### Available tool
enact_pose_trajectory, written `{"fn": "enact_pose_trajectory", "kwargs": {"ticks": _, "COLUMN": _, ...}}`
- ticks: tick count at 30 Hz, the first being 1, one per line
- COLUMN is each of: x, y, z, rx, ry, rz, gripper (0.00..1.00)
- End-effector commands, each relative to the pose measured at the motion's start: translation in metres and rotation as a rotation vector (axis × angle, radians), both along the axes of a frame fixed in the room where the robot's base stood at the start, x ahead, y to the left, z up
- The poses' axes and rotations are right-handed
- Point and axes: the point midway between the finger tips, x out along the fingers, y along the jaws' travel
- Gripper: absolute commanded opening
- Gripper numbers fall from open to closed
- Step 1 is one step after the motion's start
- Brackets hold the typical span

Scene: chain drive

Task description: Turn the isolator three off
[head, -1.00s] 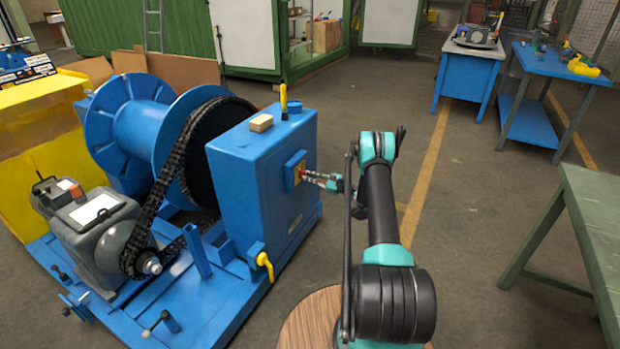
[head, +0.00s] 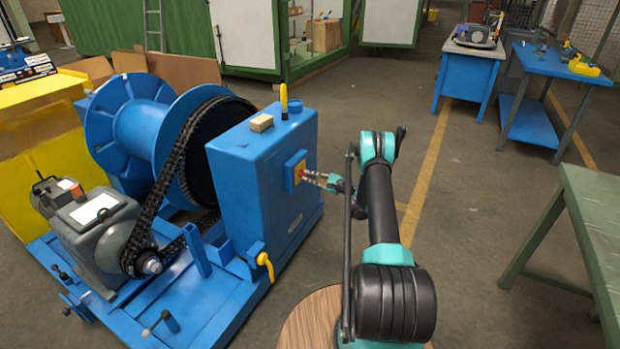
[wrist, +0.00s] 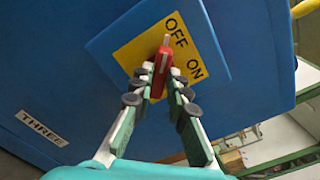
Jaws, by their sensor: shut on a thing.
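The isolator is a blue box (wrist: 105,42) with a yellow plate (wrist: 135,58) marked OFF and ON. A label reading THREE (wrist: 41,128) is on the blue cabinet beside it. A red handle (wrist: 165,50) stands out from the plate, its tip close to the word OFF. My gripper (wrist: 161,82) is shut on the red handle, a finger on each side. In the head view my gripper (head: 315,177) reaches the isolator (head: 296,172) on the right face of the blue cabinet (head: 240,165); the handle is mostly hidden there.
A blue drum (head: 140,125) and chain (head: 185,150) are left of the cabinet. A yellow-handled valve (head: 265,263) is low on its front. A green table (head: 595,215) stands at right. Open floor lies behind my arm.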

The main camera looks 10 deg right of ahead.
Motion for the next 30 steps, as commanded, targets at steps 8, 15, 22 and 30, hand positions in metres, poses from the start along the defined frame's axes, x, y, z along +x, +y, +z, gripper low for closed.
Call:
{"fn": "enact_pose_trajectory", "kwargs": {"ticks": 8, "x": -0.001, "y": -0.001, "z": -0.001, "rx": -0.001, "ry": 0.0, "rz": 0.001, "gripper": 0.19}}
{"fn": "enact_pose_trajectory", "kwargs": {"ticks": 15, "x": 0.0, "y": 0.0, "z": 0.0, "rx": -0.001, "ry": 0.0, "rz": 0.001, "gripper": 0.36}}
{"fn": "enact_pose_trajectory", "kwargs": {"ticks": 22, "x": -0.001, "y": -0.002, "z": 0.0, "rx": 0.0, "ry": 0.001, "rz": -0.001, "gripper": 0.36}}
{"fn": "enact_pose_trajectory", "kwargs": {"ticks": 30, "x": -0.023, "y": -0.034, "z": 0.0, "rx": 0.001, "ry": 0.001, "rz": -0.003, "gripper": 0.36}}
